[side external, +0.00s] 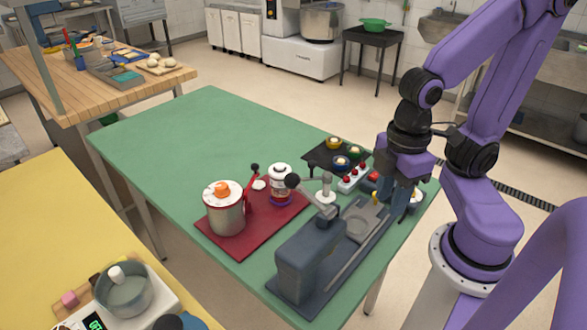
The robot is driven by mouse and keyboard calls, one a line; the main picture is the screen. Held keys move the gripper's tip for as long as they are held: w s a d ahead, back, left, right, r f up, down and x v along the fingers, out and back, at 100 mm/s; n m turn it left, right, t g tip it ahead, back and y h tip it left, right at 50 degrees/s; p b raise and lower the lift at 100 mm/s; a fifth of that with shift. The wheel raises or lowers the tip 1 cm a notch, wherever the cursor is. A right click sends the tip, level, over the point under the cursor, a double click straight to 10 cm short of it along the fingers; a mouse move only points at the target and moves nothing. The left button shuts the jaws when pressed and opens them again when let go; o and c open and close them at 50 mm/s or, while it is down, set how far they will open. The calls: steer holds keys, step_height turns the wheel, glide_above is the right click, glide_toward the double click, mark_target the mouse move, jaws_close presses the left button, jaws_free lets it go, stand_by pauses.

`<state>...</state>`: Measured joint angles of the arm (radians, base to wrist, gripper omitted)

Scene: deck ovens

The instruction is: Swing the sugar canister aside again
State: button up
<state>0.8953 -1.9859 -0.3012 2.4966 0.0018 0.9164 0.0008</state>
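A metal canister with a white lid and an orange knob (222,208) stands upright on a dark red base (248,232) on the green table. Beside it rises a red lever with a black ball knob (254,168). A smaller clear jar with a white top and purple bottom (281,184) stands at the base's back right. No label shows which one holds sugar. My gripper (393,208) points down at the table's right edge, well to the right of both. Its fingers partly overlap in this view, so its opening and any grasp are unclear.
A black tray with small coloured bowls (323,154) and a block with red buttons (350,180) lie behind. The table's left part is clear.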

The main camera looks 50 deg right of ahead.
steer(key=shift+o, duration=0.8)
steer(key=w+r+m, duration=0.2)
steer(key=w+m, duration=0.1)
steer(key=w, duration=0.4)
steer(key=shift+w+a+r, duration=0.15)
steer(key=shift+w+a, duration=0.2)
steer(key=shift+w, duration=0.05)
step_height(320, 180, up, 4)
steer(key=m, duration=0.9)
glide_above(312, 162)
step_height(312, 162, down, 17)
steer(key=shift+r, duration=0.1)
steer(key=shift+c, duration=0.3)
steer(key=shift+a, duration=0.1)
jaws_close()
